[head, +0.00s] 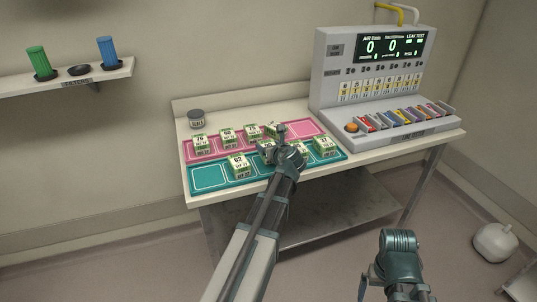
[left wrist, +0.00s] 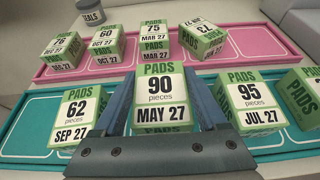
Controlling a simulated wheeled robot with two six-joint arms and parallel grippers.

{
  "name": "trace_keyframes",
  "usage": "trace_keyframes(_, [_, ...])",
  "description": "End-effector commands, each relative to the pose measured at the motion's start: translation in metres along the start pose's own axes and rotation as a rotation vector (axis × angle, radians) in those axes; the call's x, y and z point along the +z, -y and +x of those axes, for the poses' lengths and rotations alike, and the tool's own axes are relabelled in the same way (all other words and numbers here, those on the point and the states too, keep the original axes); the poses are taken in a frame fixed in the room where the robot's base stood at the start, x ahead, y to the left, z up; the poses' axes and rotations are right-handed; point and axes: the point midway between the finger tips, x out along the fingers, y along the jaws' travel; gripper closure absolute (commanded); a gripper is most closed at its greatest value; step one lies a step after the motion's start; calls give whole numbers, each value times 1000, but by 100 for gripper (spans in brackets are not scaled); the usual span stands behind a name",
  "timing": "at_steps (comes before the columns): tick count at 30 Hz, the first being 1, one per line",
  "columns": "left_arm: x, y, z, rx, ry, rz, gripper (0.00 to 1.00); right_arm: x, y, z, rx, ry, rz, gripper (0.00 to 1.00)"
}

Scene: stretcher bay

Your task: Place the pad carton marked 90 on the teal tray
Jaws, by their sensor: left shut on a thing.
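The pad carton marked 90 (left wrist: 160,90) is green and white and stands upright between the jaws of my left gripper (left wrist: 163,120), which is shut on it. The carton is over the teal tray (left wrist: 25,125), between the cartons marked 62 (left wrist: 78,115) and 95 (left wrist: 247,100). Its underside is hidden, so I cannot tell whether it touches the tray. In the head view my left gripper (head: 278,147) is over the middle of the teal tray (head: 209,177). Part of my right arm shows at the lower right; its fingertips are not clear.
Several cartons stand on the pink tray (head: 303,127) behind. Another carton (head: 325,146) is near the teal tray's right end; its left end is bare. A seals jar (head: 196,118) stands back left. The tester console (head: 335,75) is right of the trays.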

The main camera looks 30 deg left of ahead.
Motion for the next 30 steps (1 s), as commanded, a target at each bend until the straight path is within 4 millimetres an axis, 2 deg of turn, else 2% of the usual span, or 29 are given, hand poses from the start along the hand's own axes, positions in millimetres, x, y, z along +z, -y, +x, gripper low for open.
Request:
trace_keyframes(1, [-15,0,5,0,0,0,94,-1,2,16,0,0,0,0])
trace_keyframes(4, [-25,0,10,0,0,0,94,-2,3,27,0,0,0,0])
trace_keyframes(18, [-29,0,11,-1,0,1,94,-2,3,31,0,0,0,0])
trace_keyframes(19, [-28,0,10,0,0,0,20,-2,3,29,0,0,0,0])
trace_keyframes(22, [-27,0,10,0,0,0,2,-2,3,29,0,0,0,0])
trace_keyframes(23, [-27,0,10,0,0,0,0,-2,3,29,0,0,0,0])
trace_keyframes(30, [-26,0,10,0,0,0,0,-2,3,28,0,0,0,0])
